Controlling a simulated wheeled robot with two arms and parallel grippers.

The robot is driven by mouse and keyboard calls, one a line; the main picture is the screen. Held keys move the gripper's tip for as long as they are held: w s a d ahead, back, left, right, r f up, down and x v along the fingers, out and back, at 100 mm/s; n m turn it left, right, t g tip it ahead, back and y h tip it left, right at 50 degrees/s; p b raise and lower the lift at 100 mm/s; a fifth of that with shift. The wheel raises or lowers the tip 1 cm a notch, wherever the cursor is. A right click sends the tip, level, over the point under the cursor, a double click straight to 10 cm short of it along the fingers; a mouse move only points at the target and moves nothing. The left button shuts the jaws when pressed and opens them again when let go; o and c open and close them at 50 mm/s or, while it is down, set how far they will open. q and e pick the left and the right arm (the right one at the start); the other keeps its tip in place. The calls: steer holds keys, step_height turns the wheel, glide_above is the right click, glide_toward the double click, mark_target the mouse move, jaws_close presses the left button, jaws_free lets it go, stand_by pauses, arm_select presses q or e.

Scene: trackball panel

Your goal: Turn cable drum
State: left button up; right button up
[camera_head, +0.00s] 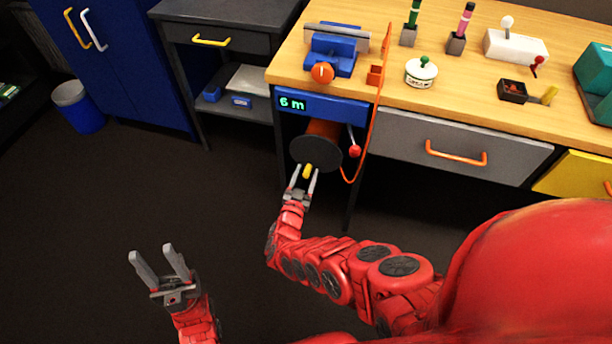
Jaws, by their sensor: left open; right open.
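The cable drum (316,152) hangs under the left end of the workbench, with a dark round end plate and an orange winding behind it. A yellow crank handle (308,170) sticks out from its lower front. My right gripper (304,178) is open at the handle, with a finger on either side of it; I cannot tell whether they touch it. An orange cable (375,115) runs from the bench top down beside the drum. A display (292,103) above the drum reads "6 m". My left gripper (158,257) is open and empty over the floor.
A red-knobbed lever (354,150) sits just right of the drum. A blue vise-like device (333,52) stands on the workbench (390,95) above. A grey drawer (455,145) is to the right. The floor to the left is clear up to a cart and blue bin (80,112).

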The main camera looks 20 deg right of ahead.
jaws_close()
stand_by(1.4)
